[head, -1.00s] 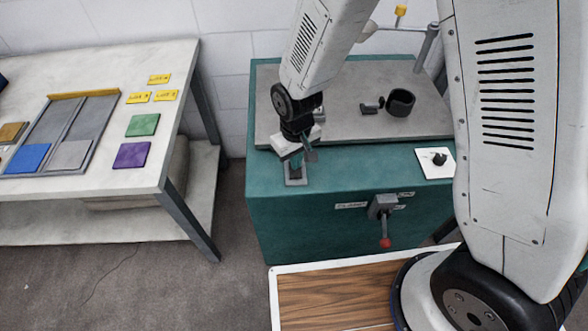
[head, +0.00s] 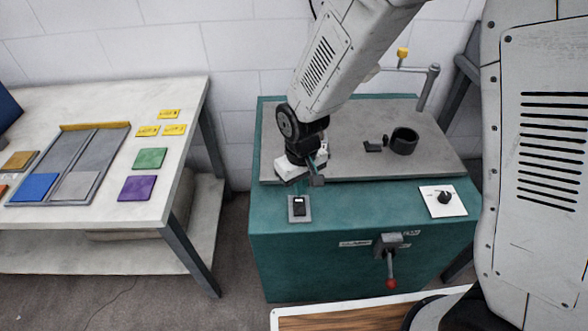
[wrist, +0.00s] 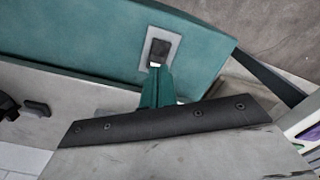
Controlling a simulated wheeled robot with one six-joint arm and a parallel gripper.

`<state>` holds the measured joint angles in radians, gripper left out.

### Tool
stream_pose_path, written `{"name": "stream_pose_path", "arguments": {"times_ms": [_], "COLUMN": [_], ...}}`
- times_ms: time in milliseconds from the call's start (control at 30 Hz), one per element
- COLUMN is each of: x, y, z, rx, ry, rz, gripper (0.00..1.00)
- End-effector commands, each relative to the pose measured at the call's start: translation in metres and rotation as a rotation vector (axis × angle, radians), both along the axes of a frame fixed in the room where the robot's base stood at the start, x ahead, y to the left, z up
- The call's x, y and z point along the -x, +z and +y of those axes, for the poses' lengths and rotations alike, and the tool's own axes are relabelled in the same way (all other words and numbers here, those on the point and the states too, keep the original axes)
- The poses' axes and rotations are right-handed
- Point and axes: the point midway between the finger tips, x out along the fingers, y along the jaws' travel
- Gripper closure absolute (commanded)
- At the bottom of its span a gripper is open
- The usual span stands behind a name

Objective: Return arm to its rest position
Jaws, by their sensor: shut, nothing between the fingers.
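My gripper (head: 316,181) hangs from the arm over the front left part of the teal machine (head: 350,250) in the head view. Its fingers are shut with nothing between them. The fingers (wrist: 157,86) also show in the wrist view, pointing toward a black rocker switch on a grey plate (wrist: 159,50). In the head view the switch (head: 299,208) lies just below and left of the fingertips, with a gap between them.
The machine's grey top carries a black ring (head: 403,141) and a small clamp block (head: 373,146). A black knob (head: 444,197) and a red-tipped lever (head: 391,270) are on its front right. A table (head: 120,218) with coloured tiles stands left.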

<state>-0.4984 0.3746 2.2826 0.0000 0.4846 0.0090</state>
Motion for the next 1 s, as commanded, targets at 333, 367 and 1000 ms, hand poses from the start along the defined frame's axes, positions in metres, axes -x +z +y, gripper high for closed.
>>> {"name": "stream_pose_path", "arguments": {"times_ms": [333, 367, 1000], "x": [0.024, 0.031, 0.133], "y": [-0.001, 0.003, 0.188], "z": [-0.013, -0.017, -0.148], "rx": [0.052, 0.064, 0.06], "ry": [0.002, 0.002, -0.251], "rz": [0.095, 0.119, 0.151], "gripper": [1.0, 1.0, 1.0]}}
